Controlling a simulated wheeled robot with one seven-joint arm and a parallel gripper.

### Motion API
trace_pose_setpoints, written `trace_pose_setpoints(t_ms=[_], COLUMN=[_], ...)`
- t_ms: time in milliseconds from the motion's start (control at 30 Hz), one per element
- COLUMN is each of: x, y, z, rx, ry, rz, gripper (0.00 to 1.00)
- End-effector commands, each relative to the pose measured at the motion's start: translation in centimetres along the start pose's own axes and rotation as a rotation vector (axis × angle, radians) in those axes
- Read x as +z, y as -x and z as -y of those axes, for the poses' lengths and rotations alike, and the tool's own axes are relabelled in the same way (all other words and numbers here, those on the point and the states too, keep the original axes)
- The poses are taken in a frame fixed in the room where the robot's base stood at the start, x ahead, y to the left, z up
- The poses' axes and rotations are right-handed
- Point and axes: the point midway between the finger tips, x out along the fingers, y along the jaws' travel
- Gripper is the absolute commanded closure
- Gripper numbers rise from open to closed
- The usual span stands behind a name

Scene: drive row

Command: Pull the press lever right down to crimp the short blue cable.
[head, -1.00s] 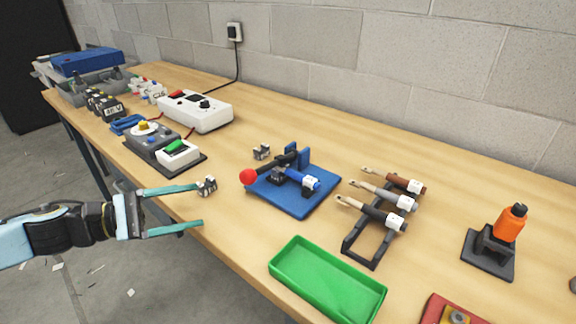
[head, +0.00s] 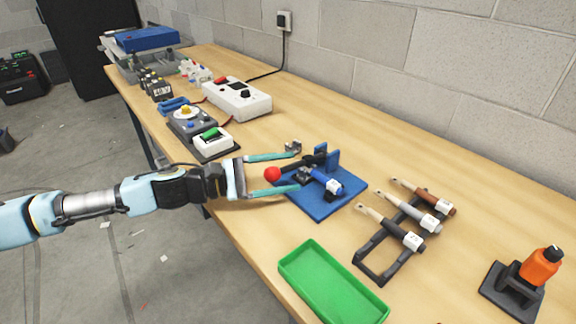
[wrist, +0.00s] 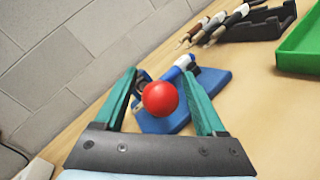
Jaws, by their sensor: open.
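The press stands on a blue base (head: 322,205) on the bench. Its black lever ends in a red ball knob (head: 272,174), which points toward me. The short blue cable (head: 322,180) with a white tag lies in the press. My gripper (head: 298,171) is open, with one teal finger on each side of the knob and lever. In the wrist view the red knob (wrist: 160,99) sits between the open fingers (wrist: 160,95), with the blue cable (wrist: 180,68) behind it. I cannot tell whether a finger touches the knob.
A small grey metal piece (head: 293,147) lies by the far fingertip. A black rack (head: 372,262) with brown, grey and black cables is to the right. A green tray (head: 330,285) is at the front edge. A white meter box (head: 238,99) and an orange-topped holder (head: 540,266) stand apart.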

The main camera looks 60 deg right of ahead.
Motion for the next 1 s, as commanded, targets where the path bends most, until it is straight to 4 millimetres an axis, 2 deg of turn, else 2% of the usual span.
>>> trace_pose_setpoints(t_ms=[133,433,1000], x=[0.04,-0.05,-0.02], y=[-0.93,-1.04,-1.02], z=[-0.01,0.02,0.03], rx=[0.000,0.001,0.000], ry=[0.001,0.000,0.000], rz=[0.000,-0.001,0.000], gripper=[0.27,0.28,0.93])
